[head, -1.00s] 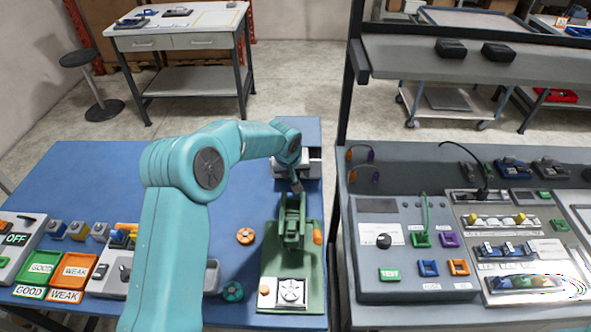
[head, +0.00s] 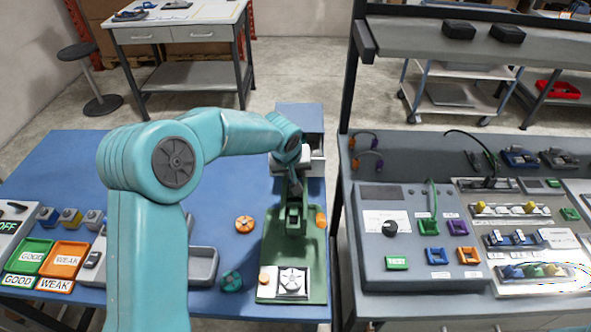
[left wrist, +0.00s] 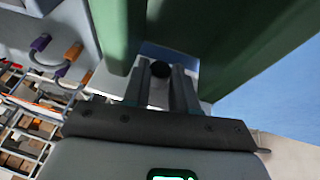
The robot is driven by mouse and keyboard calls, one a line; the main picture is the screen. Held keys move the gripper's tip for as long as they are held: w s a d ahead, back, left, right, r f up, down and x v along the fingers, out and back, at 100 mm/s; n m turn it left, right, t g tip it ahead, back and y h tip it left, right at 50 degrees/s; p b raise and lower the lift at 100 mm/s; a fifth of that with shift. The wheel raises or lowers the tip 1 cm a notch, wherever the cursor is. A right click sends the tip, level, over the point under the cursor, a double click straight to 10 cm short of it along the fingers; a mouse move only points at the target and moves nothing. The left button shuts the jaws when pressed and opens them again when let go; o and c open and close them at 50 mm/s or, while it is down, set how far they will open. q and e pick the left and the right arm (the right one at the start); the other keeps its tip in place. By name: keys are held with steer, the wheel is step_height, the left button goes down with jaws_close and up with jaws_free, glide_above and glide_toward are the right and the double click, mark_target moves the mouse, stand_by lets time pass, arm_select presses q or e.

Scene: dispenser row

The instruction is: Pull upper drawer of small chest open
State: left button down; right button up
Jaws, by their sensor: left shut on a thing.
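The small chest (head: 300,117) stands at the back right of the blue table, with its blue top showing. My left arm covers much of its front in the head view. My left gripper (head: 292,172) is in front of the chest, above the green press-like fixture (head: 296,208). In the left wrist view, the two fingers (left wrist: 161,88) are closed around a small dark round knob (left wrist: 160,69). Pale surface shows behind the knob. How far the upper drawer stands out cannot be told. My right gripper is not in view.
The green fixture stands just below my left gripper, and its green uprights (left wrist: 118,35) crowd the wrist view. A grey console (head: 415,270) stands on the right bench.

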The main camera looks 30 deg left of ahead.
arm_select(q)
steer(key=shift+w+f, duration=0.1)
steer(key=c, duration=0.9)
jaws_free()
steer(key=b+v, duration=0.2)
steer(key=v, duration=1.4)
steer(key=shift+a+r, duration=0.1)
steer(key=shift+r, duration=0.1)
